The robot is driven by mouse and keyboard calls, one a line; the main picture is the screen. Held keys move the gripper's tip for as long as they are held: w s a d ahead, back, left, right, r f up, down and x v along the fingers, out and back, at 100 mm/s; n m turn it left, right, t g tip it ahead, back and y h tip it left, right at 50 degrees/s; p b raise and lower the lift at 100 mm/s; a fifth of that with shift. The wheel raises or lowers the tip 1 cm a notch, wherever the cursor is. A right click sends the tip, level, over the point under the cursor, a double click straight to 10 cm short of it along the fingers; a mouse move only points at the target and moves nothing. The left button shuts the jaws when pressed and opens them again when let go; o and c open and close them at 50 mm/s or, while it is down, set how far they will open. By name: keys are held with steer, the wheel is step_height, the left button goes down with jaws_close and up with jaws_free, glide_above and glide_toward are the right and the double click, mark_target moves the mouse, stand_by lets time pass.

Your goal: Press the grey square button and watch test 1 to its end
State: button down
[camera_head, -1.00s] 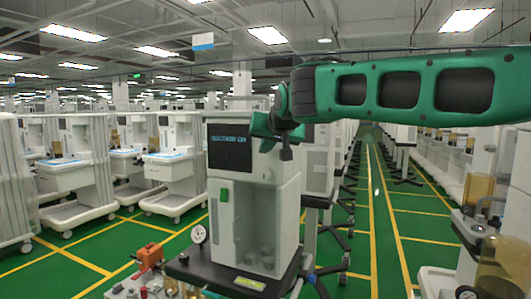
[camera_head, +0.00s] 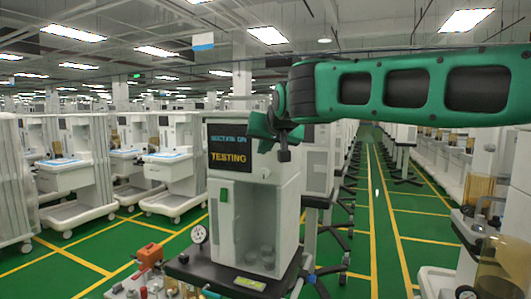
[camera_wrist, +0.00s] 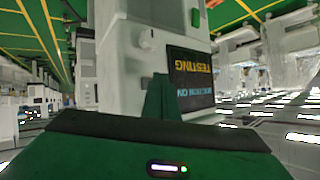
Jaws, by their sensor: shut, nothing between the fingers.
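A white suction unit (camera_head: 282,205) stands on a dark base, with a black screen (camera_head: 229,148) on its upper front. The screen reads "SUCTION ON" in blue and "TESTING" in yellow. In the wrist view the same screen (camera_wrist: 191,80) appears upside down. My gripper (camera_head: 284,153) is at the upper right of the unit, beside the screen; its green fingers (camera_wrist: 160,98) show shut and empty in the wrist view. I cannot make out the grey square button for certain; my gripper may hide it. I cannot tell whether the fingertips touch the unit.
A green switch (camera_head: 224,195) is on the unit's front and a round gauge (camera_head: 198,234) at its left. An orange device (camera_head: 149,253) sits at lower left. White carts (camera_head: 172,165) stand in rows behind. A clear green aisle (camera_head: 385,220) runs at the right.

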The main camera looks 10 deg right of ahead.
steer(key=shift+s+a, duration=0.4)
steer(key=shift+s, duration=0.35)
steer(key=shift+s+a, duration=0.45)
steer(key=shift+s, duration=0.25)
steer(key=shift+s+a, duration=0.4)
steer(key=shift+s, duration=0.35)
steer(key=s+d+f+m+g+h, duration=0.1)
steer(key=s+d+f+g, duration=0.1)
steer(key=s+d+f, duration=0.55)
steer(key=s+d+f+m+g+h, duration=0.15)
steer(key=d+f, duration=0.35)
steer(key=d, duration=0.6)
steer(key=s+d+f+g+h, duration=0.1)
steer(key=s+d+f+g, duration=0.2)
steer(key=s+d+f, duration=0.45)
steer(key=s+d+f+m+g, duration=0.1)
steer(key=s+f, duration=0.3)
steer(key=s, duration=0.4)
steer(key=s+d+f+g+y, duration=0.1)
steer(key=s+d+f, duration=0.3)
steer(key=s, duration=0.4)
steer(key=s+d+f+m+g+y, duration=0.1)
steer(key=s+d+f+g, duration=0.1)
steer(key=s+f, duration=0.3)
steer(key=s+g, duration=0.1)
steer(key=s, duration=0.2)
steer(key=shift+s+d+f+m+g, duration=0.25)
steer(key=shift+d+f+m+g, duration=0.05)
steer(key=shift+m+g, duration=0.05)
